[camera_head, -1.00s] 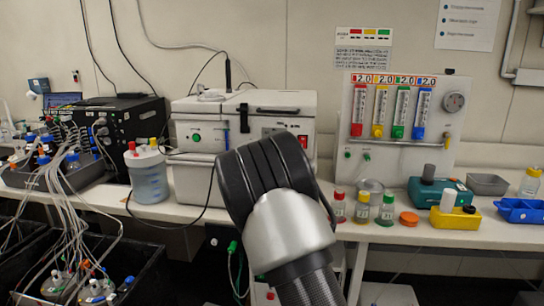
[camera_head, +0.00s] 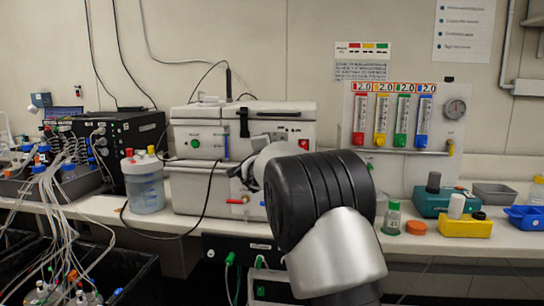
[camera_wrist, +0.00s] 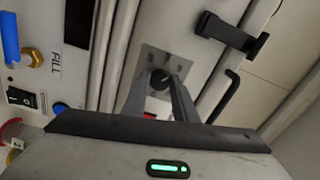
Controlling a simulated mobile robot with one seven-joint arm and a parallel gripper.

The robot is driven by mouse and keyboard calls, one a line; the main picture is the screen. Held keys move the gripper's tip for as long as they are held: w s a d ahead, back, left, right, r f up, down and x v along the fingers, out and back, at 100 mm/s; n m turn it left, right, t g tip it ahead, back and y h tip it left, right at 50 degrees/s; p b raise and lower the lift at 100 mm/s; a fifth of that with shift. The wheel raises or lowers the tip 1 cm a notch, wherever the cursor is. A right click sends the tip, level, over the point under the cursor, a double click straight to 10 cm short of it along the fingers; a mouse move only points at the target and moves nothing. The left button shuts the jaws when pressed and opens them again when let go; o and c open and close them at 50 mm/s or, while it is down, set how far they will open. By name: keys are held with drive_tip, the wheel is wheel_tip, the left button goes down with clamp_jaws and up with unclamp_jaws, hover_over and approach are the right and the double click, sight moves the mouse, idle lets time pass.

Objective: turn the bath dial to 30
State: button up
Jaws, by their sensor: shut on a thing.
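The bath dial (camera_wrist: 160,75) is a small dark knob on a square metal plate, in the middle of the wrist view. My gripper (camera_wrist: 160,87) has its two grey fingers on either side of the knob, shut on it. The dial's marks and number cannot be read. The white bath unit (camera_head: 190,125) stands on the bench in the head view, with a green button and a red switch on its upper front. My arm covers its lower right front, and the dial cannot be made out there.
In the wrist view, a black latch (camera_wrist: 232,35), a blue lever (camera_wrist: 9,38), a brass fitting (camera_wrist: 33,57) and a black rocker switch (camera_wrist: 20,97) are near the dial.

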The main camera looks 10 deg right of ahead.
drive_tip(key=shift+m+b, duration=0.6)
drive_tip(key=shift+m, duration=0.5)
drive_tip(key=o, duration=1)
drive_tip(key=shift+o, duration=0.2)
drive_tip(key=shift+s+a, duration=0.1)
drive_tip(key=v, duration=1.7)
drive_tip(key=shift+s+r, duration=0.15)
